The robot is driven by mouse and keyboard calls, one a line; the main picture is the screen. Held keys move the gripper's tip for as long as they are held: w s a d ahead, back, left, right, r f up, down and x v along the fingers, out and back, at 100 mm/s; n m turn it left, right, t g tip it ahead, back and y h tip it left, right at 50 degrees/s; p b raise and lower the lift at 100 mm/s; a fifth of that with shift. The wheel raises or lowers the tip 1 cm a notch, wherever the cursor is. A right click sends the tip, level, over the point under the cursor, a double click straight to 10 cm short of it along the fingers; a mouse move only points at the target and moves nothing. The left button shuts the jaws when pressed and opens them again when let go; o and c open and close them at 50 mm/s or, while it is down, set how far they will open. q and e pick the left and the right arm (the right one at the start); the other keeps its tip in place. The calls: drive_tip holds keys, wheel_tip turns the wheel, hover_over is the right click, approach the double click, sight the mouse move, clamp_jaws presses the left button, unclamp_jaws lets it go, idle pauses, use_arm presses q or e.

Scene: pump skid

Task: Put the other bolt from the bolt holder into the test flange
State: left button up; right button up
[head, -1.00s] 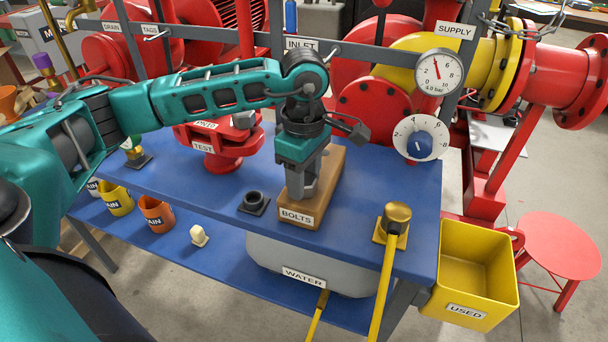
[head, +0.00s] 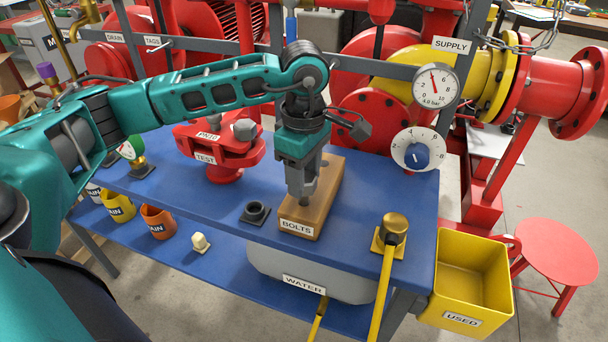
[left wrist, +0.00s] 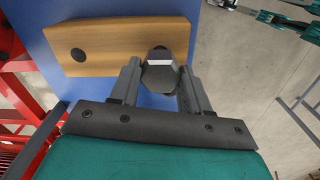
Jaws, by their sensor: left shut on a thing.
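The bolt holder (head: 325,205) is a wooden block marked BOLTS on the blue bench. My left gripper (head: 302,194) is above the block and shut on a grey hex-headed bolt (left wrist: 158,74). In the left wrist view the bolt head sits between the two fingers, over one end of the block (left wrist: 115,45). A dark empty hole shows at the other end. I cannot tell whether the bolt's tip is clear of the block. The red test flange (head: 247,153) stands to the left on the bench, with a grey bolt head (head: 244,130) on its top. My right gripper is not in view.
A black socket (head: 255,212) sits on the bench between flange and holder. A brass fitting with a yellow handle (head: 394,228) is at the right front. The grey rail and gauges stand behind. A yellow USED bin (head: 470,275) is beyond the bench's right end.

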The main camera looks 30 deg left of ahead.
use_arm(q)
drive_tip(key=shift+r+p, duration=1)
drive_tip(key=shift+r, duration=0.85)
drive_tip(key=shift+d, duration=0.1)
